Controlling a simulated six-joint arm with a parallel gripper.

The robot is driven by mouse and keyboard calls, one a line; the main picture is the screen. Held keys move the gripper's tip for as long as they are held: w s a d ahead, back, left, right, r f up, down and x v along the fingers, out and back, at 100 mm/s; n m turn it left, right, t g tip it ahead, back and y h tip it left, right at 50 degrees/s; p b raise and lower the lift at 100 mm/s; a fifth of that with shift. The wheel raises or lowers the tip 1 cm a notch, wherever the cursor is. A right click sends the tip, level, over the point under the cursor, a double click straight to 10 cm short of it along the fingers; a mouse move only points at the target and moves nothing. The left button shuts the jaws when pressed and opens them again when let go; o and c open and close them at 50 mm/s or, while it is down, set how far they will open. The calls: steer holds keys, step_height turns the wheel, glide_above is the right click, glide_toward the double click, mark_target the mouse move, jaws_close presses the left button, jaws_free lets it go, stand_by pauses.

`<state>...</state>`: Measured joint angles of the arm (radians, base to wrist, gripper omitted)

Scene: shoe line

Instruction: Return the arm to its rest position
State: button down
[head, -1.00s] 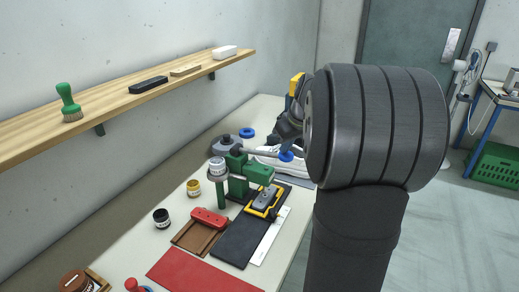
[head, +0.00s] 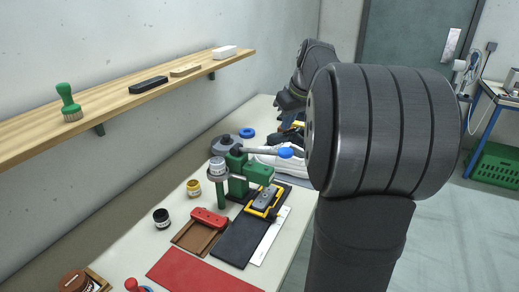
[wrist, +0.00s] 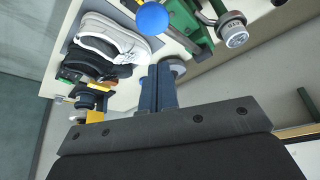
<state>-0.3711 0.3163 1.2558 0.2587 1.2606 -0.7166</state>
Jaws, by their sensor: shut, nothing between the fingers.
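My gripper (head: 287,101) is in the air above the far part of the bench (head: 186,235), partly behind my own large grey arm link in the head view. In the wrist view its two dark blue fingers (wrist: 158,84) are together with nothing between them. My arm link hides much of the right side of the bench and some of the wrist.
A green clamp press (head: 258,173) with a blue-knobbed lever stands mid-bench. Beyond it lie a white shoe (wrist: 112,36) and a dark shoe (wrist: 86,62). A wooden shelf (head: 120,100) with a green brush (head: 67,100) runs along the left wall.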

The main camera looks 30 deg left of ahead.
mark_target(283, 148)
steer(key=shift+r, duration=0.15)
steer(key=shift+f, duration=3.3)
steer(key=shift+r, duration=0.2)
steer(key=shift+r, duration=1.05)
steer(key=shift+f, duration=1.25)
